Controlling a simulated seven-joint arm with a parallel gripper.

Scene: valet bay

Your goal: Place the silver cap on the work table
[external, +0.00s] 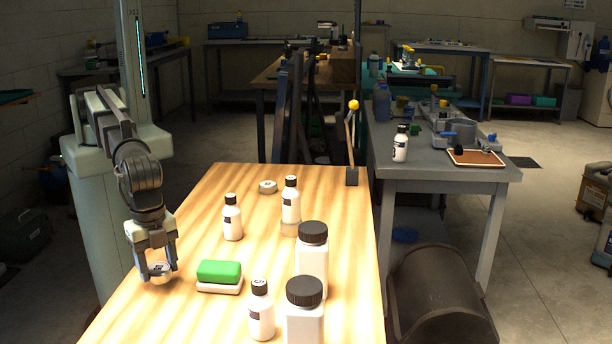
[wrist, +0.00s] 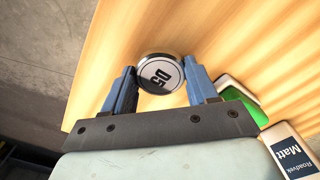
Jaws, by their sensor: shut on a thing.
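The silver cap (wrist: 160,74) is a round metal disc with a white face and a dark printed label, "D5" as far as I can read it. My gripper (wrist: 160,90) is shut on it, one finger at each side. In the external view my gripper (external: 161,270) is at the left edge of the work table (external: 190,315), with the cap (external: 160,268) between its fingertips. The cap is at or just above the wooden top; I cannot tell whether it touches. Another small round metal cap or tin (external: 267,187) lies farther back on the table.
A green-and-white sponge-like block (external: 219,272) sits just right of my gripper. White bottles with black caps, such as one at centre left (external: 232,220) and a large one (external: 312,260), stand to the right. The table's left edge is close. Bare wood lies behind the block.

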